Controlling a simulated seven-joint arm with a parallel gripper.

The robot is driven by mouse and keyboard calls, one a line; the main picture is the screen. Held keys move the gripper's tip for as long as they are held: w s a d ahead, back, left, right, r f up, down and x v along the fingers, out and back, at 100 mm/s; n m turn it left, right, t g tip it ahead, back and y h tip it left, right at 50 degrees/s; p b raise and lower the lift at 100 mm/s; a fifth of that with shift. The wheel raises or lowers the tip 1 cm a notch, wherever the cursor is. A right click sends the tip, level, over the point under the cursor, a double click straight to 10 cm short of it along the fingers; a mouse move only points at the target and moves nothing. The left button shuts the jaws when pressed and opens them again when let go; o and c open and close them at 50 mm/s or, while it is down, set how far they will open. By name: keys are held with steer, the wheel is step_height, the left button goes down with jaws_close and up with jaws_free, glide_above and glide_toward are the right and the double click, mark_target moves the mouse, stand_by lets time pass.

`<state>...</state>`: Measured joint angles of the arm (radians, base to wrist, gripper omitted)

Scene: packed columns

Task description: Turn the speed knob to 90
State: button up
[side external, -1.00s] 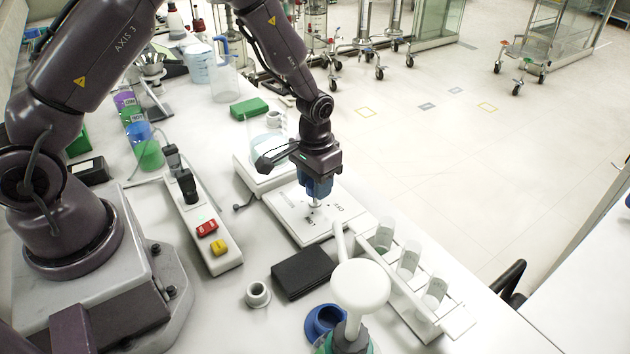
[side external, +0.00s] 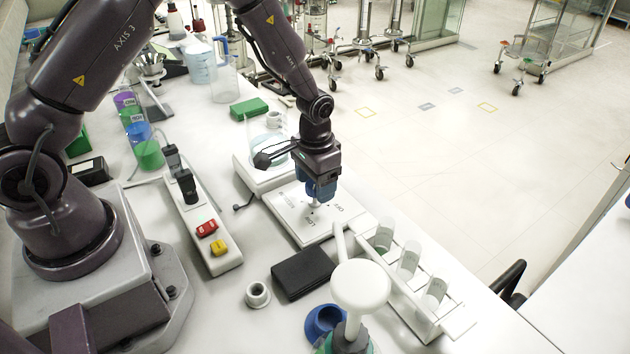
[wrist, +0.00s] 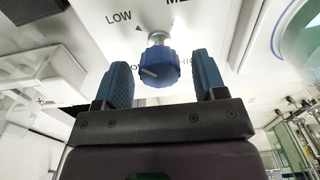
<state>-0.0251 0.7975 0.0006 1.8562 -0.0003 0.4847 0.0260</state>
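The speed knob (wrist: 159,66) is blue and ribbed with a pale pointer line, on a metal stem over a white panel (wrist: 95,20) lettered LOW. In the wrist view it appears between the two blue finger pads of my gripper (wrist: 162,72), with a gap on each side. My gripper is open and points down over the white plate (side external: 290,222) in the side view, where my gripper (side external: 321,196) hides most of the knob. Part of the lettering behind the knob is covered, and no 90 mark is readable.
A white rack (side external: 398,290) with several tubes stands right of the plate. A black box (side external: 303,272) lies in front. A beaker (side external: 266,150) stands behind the plate. A power strip (side external: 195,218) lies to the left.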

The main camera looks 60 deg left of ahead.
step_height(320, 180, up, 13)
stand_by(0.7)
steer(key=shift+s+f, duration=0.1)
steer(key=s+d+r+t, duration=0.1)
steer(key=s+r+t, duration=0.4)
steer(key=s+r, duration=1.1)
steer(key=shift+s+r+t, duration=0.25)
steer(key=shift+s+t, duration=0.05)
steer(key=shift+s, duration=1.75)
